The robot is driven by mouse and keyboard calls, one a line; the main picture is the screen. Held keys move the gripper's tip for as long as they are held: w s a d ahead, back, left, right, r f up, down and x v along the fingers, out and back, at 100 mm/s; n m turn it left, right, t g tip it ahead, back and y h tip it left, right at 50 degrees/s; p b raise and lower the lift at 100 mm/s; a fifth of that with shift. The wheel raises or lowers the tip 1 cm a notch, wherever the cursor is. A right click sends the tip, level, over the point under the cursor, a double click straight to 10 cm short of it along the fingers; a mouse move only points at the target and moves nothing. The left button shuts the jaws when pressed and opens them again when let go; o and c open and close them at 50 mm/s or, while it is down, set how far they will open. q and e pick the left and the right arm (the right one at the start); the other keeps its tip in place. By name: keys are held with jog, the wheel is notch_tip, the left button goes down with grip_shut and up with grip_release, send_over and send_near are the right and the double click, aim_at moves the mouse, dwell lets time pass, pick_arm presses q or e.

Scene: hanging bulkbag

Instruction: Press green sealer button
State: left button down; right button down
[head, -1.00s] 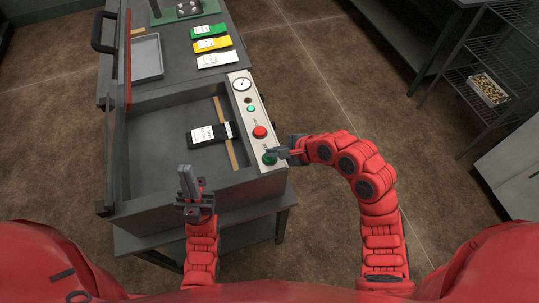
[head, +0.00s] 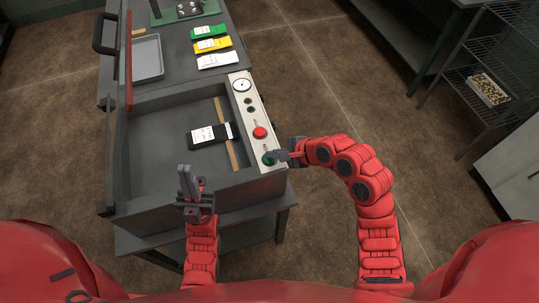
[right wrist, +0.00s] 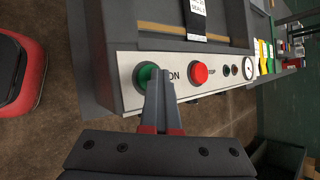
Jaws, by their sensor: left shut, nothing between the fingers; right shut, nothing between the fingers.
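The green button (head: 267,158) sits at the near end of the white control panel (head: 244,101), below a red button (head: 260,132). My right gripper (head: 278,156) is shut, its fingertips at the green button. In the right wrist view the fingertips (right wrist: 162,79) overlap the lower right of the green button (right wrist: 147,72), which is marked ON; I cannot tell whether they press it. The red button (right wrist: 199,73) is to its right there. My left gripper (head: 187,176) is shut and empty, over the near wall of the sealer (head: 155,135).
A black pouch with a white label (head: 208,135) lies in the sealer's chamber by a tan bar. Green, yellow and white pouches (head: 217,61) and a grey tray (head: 147,58) lie behind. A wire shelf (head: 463,75) stands at the right.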

jog(key=shift+f, duration=0.1)
jog(key=shift+r+p, duration=0.45)
jog(key=shift+p, duration=0.35)
jog(key=shift+r, duration=0.1)
notch_tip(320, 180, up, 6)
jog(key=p, duration=0.6)
jog(key=shift+p, duration=0.35)
